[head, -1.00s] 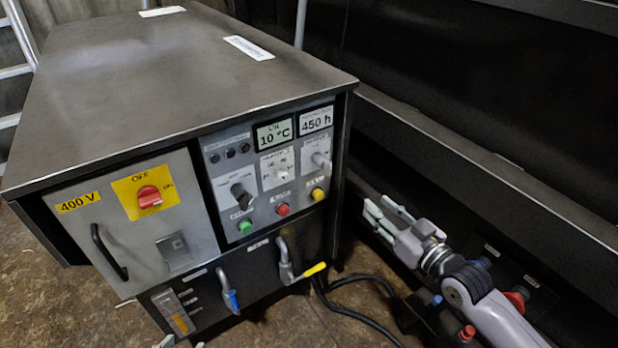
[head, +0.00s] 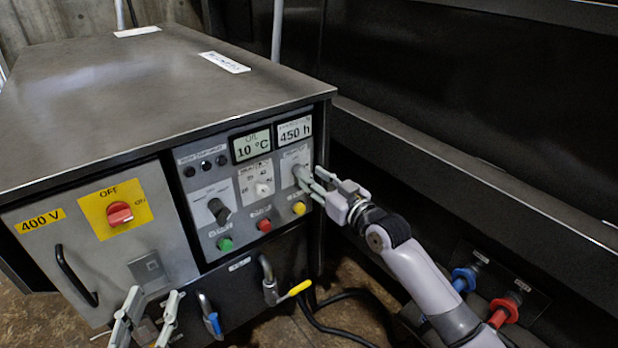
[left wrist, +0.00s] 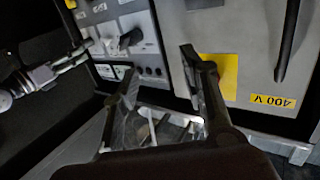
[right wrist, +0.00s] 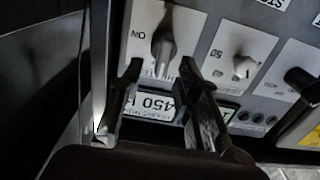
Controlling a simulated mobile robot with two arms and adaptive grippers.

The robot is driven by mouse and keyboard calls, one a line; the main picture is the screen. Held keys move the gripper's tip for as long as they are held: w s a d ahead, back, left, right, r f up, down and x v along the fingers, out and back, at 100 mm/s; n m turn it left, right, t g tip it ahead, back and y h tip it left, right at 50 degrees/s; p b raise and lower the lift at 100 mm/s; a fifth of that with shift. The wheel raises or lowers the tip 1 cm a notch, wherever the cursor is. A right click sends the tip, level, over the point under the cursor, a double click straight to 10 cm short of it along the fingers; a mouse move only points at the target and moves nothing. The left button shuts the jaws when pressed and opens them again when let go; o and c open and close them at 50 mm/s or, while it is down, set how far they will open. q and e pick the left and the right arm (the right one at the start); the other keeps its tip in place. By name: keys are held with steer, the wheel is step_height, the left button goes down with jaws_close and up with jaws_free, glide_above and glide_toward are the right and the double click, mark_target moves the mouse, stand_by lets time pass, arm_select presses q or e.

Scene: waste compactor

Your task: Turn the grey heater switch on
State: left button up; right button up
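The grey heater switch (head: 301,176) is at the right end of the control panel, below the 450 h display. In the right wrist view, the grey switch (right wrist: 163,48) has an elongated handle, roughly vertical in that picture, with an ON label beside it. My right gripper (head: 317,186) is at the panel's right edge, in front of the switch. Its fingers (right wrist: 160,70) are apart, one on each side of the handle; contact cannot be told. My left gripper (head: 152,306) is open and empty in front of the cabinet's lower part; its spread fingers show in the left wrist view (left wrist: 158,65).
Beside it are a white selector (head: 263,188) and a black switch (head: 219,210). Green, red and yellow buttons (head: 299,208) sit below. A red main switch (head: 120,213) is on the left door. A yellow-handled valve (head: 299,287) and black cables lie below. A dark wall rises at right.

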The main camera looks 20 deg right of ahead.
steer(key=shift+x, duration=1.3)
arm_select(q)
steer(key=r, duration=0.1)
steer(key=r+t, duration=0.1)
steer(key=r, duration=0.1)
steer(key=shift+d+t+h, duration=0.25)
steer(key=shift+t+h, duration=0.05)
arm_select(e)
jaws_close()
